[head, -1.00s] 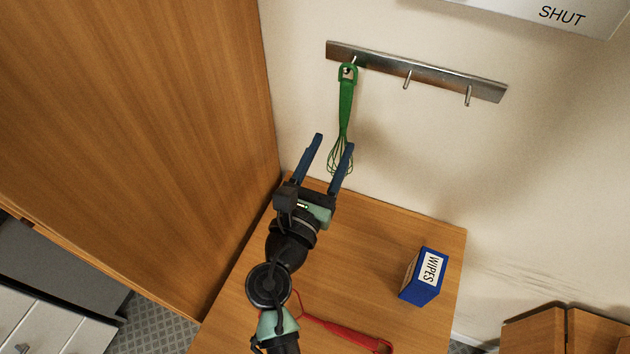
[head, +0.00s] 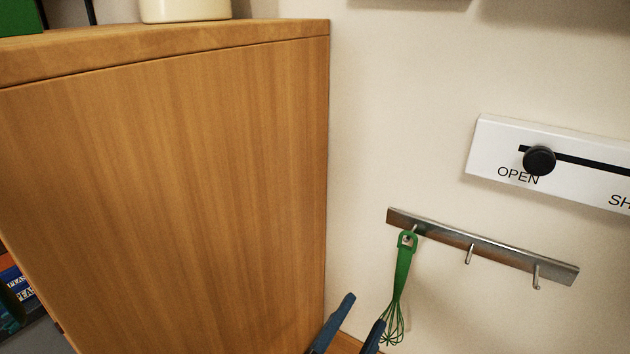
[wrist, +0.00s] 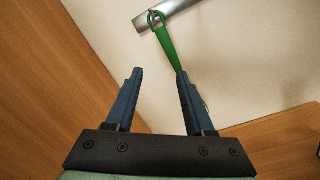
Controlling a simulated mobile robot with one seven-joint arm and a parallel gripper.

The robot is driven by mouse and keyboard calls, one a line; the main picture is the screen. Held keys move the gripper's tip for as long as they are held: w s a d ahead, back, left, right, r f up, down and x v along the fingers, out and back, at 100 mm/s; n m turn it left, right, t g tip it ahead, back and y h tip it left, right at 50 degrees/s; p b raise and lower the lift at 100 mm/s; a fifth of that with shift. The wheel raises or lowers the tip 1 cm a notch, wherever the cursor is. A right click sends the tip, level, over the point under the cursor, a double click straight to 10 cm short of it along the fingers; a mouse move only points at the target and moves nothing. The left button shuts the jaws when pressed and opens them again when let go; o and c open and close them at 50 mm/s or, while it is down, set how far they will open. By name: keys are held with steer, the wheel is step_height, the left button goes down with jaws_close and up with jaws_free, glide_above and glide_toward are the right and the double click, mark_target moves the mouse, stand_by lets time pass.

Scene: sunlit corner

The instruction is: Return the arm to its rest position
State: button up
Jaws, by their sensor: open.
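My gripper (head: 352,325) shows at the bottom edge of the head view, with only its two blue fingers in sight. In the wrist view my gripper (wrist: 157,88) is open, with nothing between its fingers. A green whisk (head: 402,280) hangs by its handle loop from the left hook of a metal rail on the wall. In the wrist view the whisk (wrist: 166,45) is beyond the fingers, its lower part partly hidden by the right finger. The rest of my arm is out of the head view.
The hook rail (head: 500,250) has two free hooks. A white panel (head: 560,175) with a black slider knob (head: 539,160) at OPEN is above it. A tall wooden cabinet (head: 190,200) fills the left side. A wooden surface (wrist: 275,145) lies at lower right in the wrist view.

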step_height(320, 180, up, 23)
steer(key=w+a+m+t+y, duration=0.2)
steer(key=m+t+y, duration=0.25)
steer(key=m, duration=1.15)
steer(key=s+a+r+m+t+y, duration=0.2)
steer(key=s+r+m+t, duration=0.1)
steer(key=r, duration=0.5)
steer(key=s+a+r+m+t+y, duration=0.2)
steer(key=s+r, duration=0.4)
steer(key=r, duration=0.3)
steer(key=shift+s+r+m+t+y, duration=0.2)
steer(key=shift+m+t+y, duration=0.55)
steer(key=shift+m+t, duration=0.3)
steer(key=shift+f, duration=0.1)
